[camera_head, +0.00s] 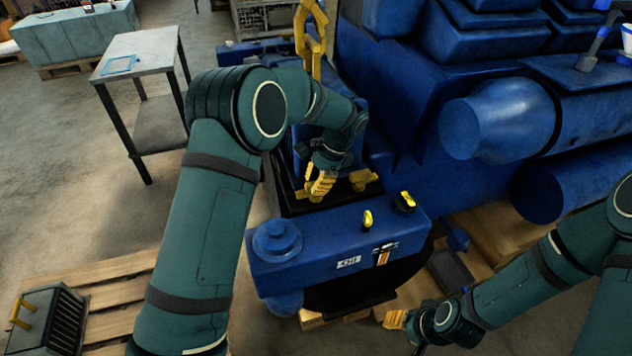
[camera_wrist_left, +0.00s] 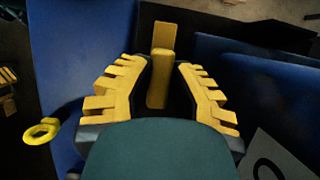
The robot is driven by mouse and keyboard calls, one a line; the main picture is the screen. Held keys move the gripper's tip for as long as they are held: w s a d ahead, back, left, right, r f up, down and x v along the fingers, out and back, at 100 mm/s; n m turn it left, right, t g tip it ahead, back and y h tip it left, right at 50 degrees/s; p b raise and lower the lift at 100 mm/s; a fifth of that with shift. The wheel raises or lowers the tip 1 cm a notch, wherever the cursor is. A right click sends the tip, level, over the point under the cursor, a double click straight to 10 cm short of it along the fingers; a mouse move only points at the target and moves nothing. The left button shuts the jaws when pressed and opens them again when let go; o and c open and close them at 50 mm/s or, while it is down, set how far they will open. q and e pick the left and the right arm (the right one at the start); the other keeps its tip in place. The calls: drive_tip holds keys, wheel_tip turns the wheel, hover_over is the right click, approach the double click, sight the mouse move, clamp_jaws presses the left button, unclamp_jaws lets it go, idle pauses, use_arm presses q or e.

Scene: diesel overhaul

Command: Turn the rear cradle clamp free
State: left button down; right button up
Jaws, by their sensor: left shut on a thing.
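My left gripper (camera_head: 320,188) points down at the black cradle frame behind the blue oil unit. It is shut on a yellow cradle clamp (camera_wrist_left: 158,78), whose upright bar stands between the toothed yellow fingers (camera_wrist_left: 160,92) in the left wrist view. The gripper hides most of this clamp in the head view. A second yellow clamp (camera_head: 362,180) sits just to the right on the same black frame (camera_head: 292,196). My right gripper (camera_head: 396,319) is low at the right, beside the pallet and away from the clamps; its finger gap is too small to read.
The blue oil unit (camera_head: 310,243) stands in front, with yellow-topped fittings (camera_head: 367,219). A large blue engine (camera_head: 500,120) fills the right. A yellow hook (camera_head: 312,40) hangs above the cradle. A pallet (camera_head: 110,285) and grey table (camera_head: 140,52) are at left.

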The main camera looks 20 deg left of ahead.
use_arm(q)
drive_tip(key=shift+f, duration=0.15)
drive_tip(key=c, duration=0.9)
unclamp_jaws()
drive_tip(key=shift+o, duration=0.2)
drive_tip(key=v, duration=1.2)
drive_tip(key=shift+s, duration=0.1)
